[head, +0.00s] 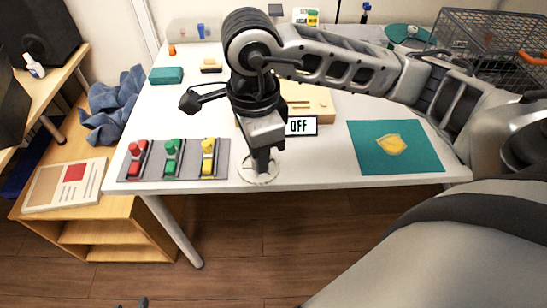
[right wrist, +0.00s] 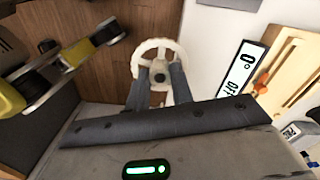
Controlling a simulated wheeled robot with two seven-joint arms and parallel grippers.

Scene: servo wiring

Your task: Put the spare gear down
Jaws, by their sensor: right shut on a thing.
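The spare gear, a white spoked wheel (head: 259,170), is at the front edge of the white table in the head view, just right of the grey button panel. My right gripper (head: 262,170) points down at it. In the right wrist view the gripper's two fingers (right wrist: 160,78) are shut on the middle of the gear (right wrist: 159,45), with brown floor showing behind it. I cannot tell whether the gear touches the table. Small dark tips at the bottom edge of the head view may be my left gripper (head: 131,304); their state is unclear.
An OFF sign (head: 301,126) and a beige board (head: 309,103) lie behind the gripper. A teal mat (head: 365,160) with a yellow piece (head: 391,145) is to the right. Bare white table lies between sign and mat.

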